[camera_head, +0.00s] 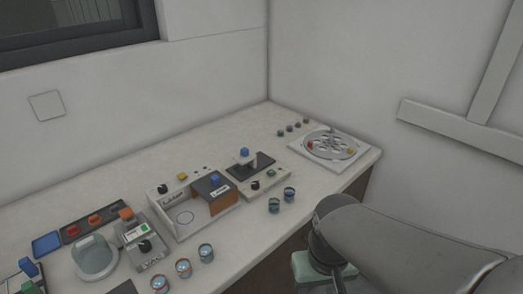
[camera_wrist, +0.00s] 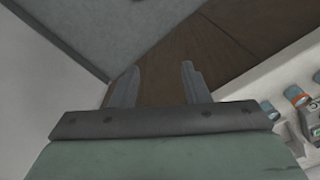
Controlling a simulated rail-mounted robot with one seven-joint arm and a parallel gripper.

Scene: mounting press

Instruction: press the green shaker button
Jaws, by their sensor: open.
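A small green button (camera_head: 271,173) sits on the front of a light device with a dark flat plate (camera_head: 262,161) and a black knob (camera_head: 255,185); I take this device for the shaker. My gripper (camera_wrist: 158,80) shows two grey fingers spread apart with nothing between them in the wrist view. In the head view only its pale green housing (camera_head: 312,266) shows, low in the picture, in front of the counter and to the right of the shaker; its fingers cannot be made out. The gripper is apart from the button.
Two small jars (camera_head: 274,205) stand just in front of the shaker. An open-fronted box with an orange-brown part (camera_head: 222,202) is to its left. A round-plate machine (camera_head: 330,146) stands at the counter's (camera_head: 300,185) right end. Several more jars line the front edge. A wall bounds the right.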

